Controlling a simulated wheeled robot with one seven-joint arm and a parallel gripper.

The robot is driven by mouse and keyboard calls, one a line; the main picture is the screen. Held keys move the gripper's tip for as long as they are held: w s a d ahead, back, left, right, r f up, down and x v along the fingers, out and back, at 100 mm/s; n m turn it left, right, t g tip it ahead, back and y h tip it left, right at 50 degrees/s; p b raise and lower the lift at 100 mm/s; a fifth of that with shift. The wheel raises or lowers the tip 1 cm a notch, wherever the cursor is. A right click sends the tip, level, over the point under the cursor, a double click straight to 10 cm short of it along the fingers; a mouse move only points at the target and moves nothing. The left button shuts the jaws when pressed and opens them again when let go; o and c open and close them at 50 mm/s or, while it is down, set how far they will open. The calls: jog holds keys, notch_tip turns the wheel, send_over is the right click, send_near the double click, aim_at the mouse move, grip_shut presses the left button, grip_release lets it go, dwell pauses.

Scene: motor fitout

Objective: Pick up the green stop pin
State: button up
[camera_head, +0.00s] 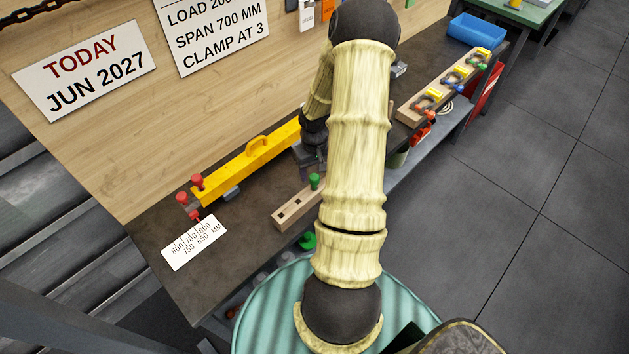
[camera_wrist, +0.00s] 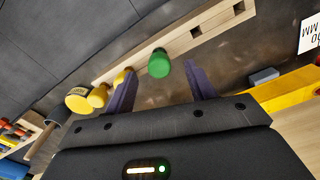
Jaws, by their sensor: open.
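The green stop pin (camera_head: 315,181) stands upright in a pale wooden block (camera_head: 285,212) on the dark bench. In the wrist view its round green head (camera_wrist: 158,63) shows between and slightly beyond my two fingertips. My gripper (camera_wrist: 160,82) is open and empty, with one dark finger on each side of the pin's head, not visibly touching it. In the head view my gripper (camera_head: 309,158) is beside the pin, partly hidden by my arm. The wooden block (camera_wrist: 180,40) has empty square holes beside the pin. The pin's shank is hidden.
A yellow beam (camera_head: 245,163) with red knobs (camera_head: 197,181) lies along the back of the bench, near a number card (camera_head: 194,243). Clamps on a wooden rail (camera_head: 440,90) and a blue bin (camera_head: 477,29) stand farther along.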

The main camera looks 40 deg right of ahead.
aim_at(314, 176)
jog(key=shift+w+d+f+p, duration=0.15)
jog(key=shift+f+p, duration=0.25)
jog(key=shift+f, duration=0.75)
jog(key=shift+w+f+p, duration=0.1)
jog(key=shift+f+p, duration=0.3)
jog(key=shift+f, duration=0.75)
jog(key=c, duration=1.1)
